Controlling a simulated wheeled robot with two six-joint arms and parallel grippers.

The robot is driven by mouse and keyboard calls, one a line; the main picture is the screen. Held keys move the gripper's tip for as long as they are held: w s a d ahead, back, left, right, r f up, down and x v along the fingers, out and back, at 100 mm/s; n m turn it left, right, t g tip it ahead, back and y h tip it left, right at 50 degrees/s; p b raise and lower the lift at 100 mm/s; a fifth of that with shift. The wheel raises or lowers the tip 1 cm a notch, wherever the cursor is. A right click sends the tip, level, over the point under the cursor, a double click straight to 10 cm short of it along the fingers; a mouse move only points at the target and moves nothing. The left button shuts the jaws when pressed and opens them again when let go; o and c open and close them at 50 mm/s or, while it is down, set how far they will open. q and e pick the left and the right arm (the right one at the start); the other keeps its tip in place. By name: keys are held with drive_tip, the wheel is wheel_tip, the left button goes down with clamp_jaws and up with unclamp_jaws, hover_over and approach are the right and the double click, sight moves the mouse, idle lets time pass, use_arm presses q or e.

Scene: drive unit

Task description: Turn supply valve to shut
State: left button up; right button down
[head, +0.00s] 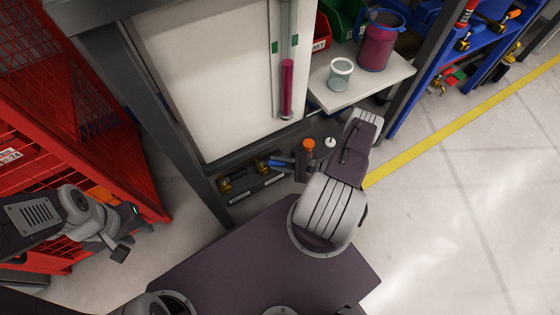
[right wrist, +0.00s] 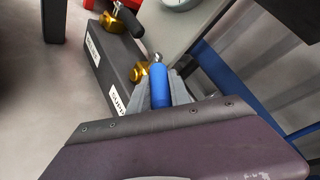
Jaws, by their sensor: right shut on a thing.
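The supply valve (right wrist: 140,72) is a brass body on a dark grey bar, with a blue lever handle (right wrist: 159,86). A partly hidden label starting "SUP" (right wrist: 117,101) is beside it. In the head view the blue handle (head: 279,162) points right from the brass body, roughly along the bar. My right gripper (right wrist: 163,92) is shut on the blue handle, one finger on each side. In the head view my right gripper (head: 288,163) is partly hidden by its arm. My left gripper (head: 127,235) is away at the left by the red cage; its jaw gap is unclear.
A second brass valve with a black handle (head: 239,177) sits left on the same bar. A white panel with a pink-filled tube (head: 287,90) stands above. A shelf (head: 335,96) holds a glass jar and a pink jug. Red mesh (head: 60,100) stands left; the right floor is clear.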

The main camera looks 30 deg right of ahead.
drive_tip(key=shift+w+d+f+n+g+y+b, duration=0.1)
drive_tip(key=shift+w+d+n+g+y+b, duration=0.1)
drive_tip(key=shift+n+g+y+b, duration=0.25)
drive_tip(key=shift+w+d+f+n+g+y+b, duration=0.1)
drive_tip(key=shift+w+n+g+y+b, duration=0.2)
drive_tip(key=shift+n, duration=0.25)
drive_tip(key=shift+r, duration=0.1)
drive_tip(key=c, duration=1.2)
unclamp_jaws()
drive_tip(key=shift+r, duration=0.1)
